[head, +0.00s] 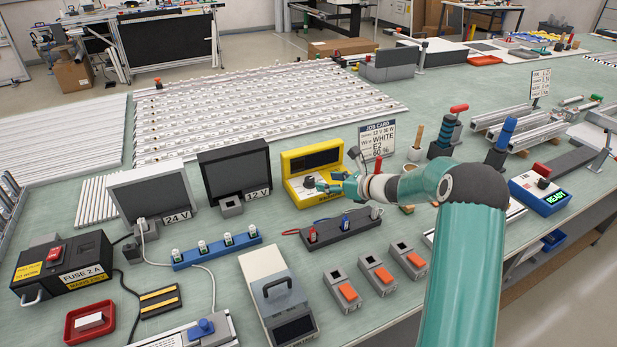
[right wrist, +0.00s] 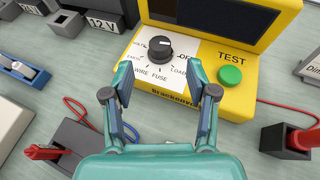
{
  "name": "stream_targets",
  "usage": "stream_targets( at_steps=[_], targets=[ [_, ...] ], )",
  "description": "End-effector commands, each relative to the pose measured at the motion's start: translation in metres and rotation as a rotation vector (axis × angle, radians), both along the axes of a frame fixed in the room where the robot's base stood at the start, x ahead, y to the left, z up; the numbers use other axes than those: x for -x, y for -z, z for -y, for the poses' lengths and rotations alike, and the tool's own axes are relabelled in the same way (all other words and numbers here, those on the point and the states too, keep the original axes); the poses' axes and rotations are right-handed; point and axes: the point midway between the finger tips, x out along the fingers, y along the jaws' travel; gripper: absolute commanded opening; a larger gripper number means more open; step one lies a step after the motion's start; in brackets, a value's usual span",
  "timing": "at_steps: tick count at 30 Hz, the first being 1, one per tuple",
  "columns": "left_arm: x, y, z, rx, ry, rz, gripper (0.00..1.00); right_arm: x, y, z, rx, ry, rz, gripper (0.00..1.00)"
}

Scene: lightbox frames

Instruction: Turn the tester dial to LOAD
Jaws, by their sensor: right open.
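The yellow tester (head: 316,160) stands mid-table with a dark screen. Its black dial (right wrist: 158,50) sits on a white panel marked with words around it, including WIRE, FUSE, LOAD and what looks like OFF. The dial's white mark points right, towards OFF rather than the lower-right LOAD. A green button (right wrist: 231,75) under the word TEST is right of the dial. My right gripper (right wrist: 165,98) is open and empty, its fingers just in front of the dial and apart from it. In the head view it (head: 336,183) reaches the tester from the right. My left gripper is out of view.
The 12 V unit (head: 236,172) and 24 V unit (head: 152,200) stand left of the tester. A grey block with coloured plugs (head: 340,228) lies in front of it. A job card (head: 376,139) stands behind, to the right. Several orange-switched blocks (head: 378,275) are nearer me.

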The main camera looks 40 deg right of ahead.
Motion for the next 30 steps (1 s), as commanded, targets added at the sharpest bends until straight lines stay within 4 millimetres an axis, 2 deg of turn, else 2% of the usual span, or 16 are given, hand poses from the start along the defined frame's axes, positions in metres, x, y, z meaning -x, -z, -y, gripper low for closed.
stream_targets(
  at_steps=[1,6,12,18,26,30],
  targets=[
    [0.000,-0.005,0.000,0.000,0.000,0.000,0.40,-0.012,0.003,-0.002,-0.002,-0.004,0.000,0.58],
    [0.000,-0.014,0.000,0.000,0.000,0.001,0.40,-0.043,0.016,-0.004,-0.001,-0.002,0.000,0.58],
    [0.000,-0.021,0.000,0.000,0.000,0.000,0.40,-0.069,0.028,-0.005,0.000,0.000,0.000,0.58],
    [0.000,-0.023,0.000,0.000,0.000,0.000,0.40,-0.079,0.033,-0.006,0.001,0.002,0.000,0.58],
    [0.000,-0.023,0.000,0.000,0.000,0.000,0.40,-0.080,0.034,-0.006,0.001,0.002,0.000,0.58],
    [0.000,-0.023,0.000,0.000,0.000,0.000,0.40,-0.079,0.034,-0.006,0.001,0.002,0.000,0.34]
  ],
)
